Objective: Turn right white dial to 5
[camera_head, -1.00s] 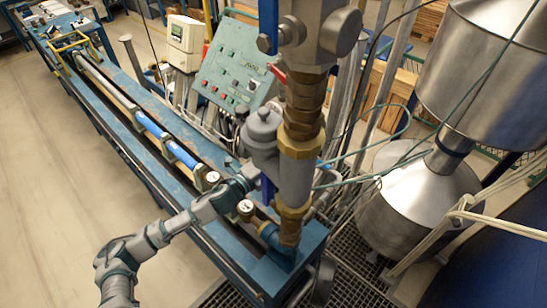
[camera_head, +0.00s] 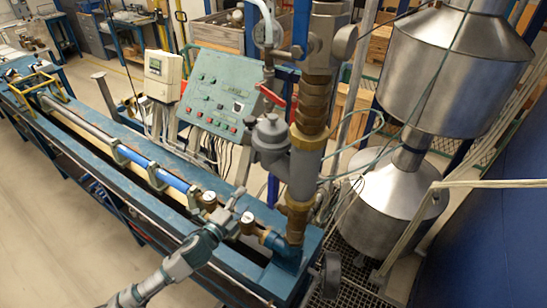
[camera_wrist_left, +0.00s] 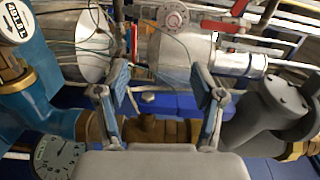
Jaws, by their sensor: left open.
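My left gripper (camera_head: 238,205) is in the head view above the near end of the blue bench, just left of a brass gauge with a white face (camera_head: 248,216). In the left wrist view my left gripper (camera_wrist_left: 165,88) is open, with two blue-padded fingers apart and nothing held between them. A round white dial with red marks (camera_wrist_left: 173,18) shows beyond the fingers at the top of that view. Its pointer and numbers are too small to read. The control panel (camera_head: 215,92) stands behind the bench. My right gripper is in neither view.
The thick vertical pipe with brass fittings (camera_head: 302,165) and the grey filter body (camera_head: 270,140) stand close to the right of my gripper. Steel tanks (camera_head: 385,205) are further right. A red lever (camera_wrist_left: 238,8) shows in the wrist view.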

